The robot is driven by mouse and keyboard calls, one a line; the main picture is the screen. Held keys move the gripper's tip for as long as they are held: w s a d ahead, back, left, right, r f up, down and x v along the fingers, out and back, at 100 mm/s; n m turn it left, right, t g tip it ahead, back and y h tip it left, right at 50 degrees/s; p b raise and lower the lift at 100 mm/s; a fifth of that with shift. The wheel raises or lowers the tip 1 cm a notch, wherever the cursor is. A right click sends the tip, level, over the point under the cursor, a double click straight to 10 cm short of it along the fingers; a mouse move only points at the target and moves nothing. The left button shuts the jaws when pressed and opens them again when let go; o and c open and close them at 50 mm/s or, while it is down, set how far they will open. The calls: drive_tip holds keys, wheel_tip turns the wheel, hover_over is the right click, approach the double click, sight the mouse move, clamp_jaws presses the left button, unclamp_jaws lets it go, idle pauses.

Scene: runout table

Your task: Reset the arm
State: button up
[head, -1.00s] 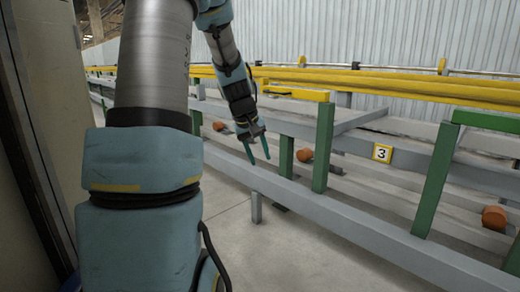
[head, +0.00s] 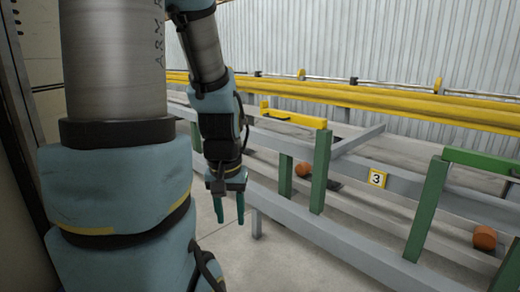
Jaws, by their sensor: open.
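My gripper (head: 230,208) hangs at the end of my arm, left of the middle in the head view. Its two teal fingers point down and are apart, with nothing between them. It is in front of the near grey rail of the runout table (head: 335,240), over the concrete floor. My upper arm fills the left of the view and hides what is behind it.
Green posts (head: 320,172) and yellow rails (head: 400,101) run along the table. An orange-brown round piece (head: 303,169) and another (head: 484,238) lie inside it. A sign with a 3 (head: 377,179) is on a beam. A dark panel edge stands at far left.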

wheel_tip(320, 180, up, 30)
drive_tip(key=p, duration=2.7)
drive_tip(key=shift+f, duration=0.25)
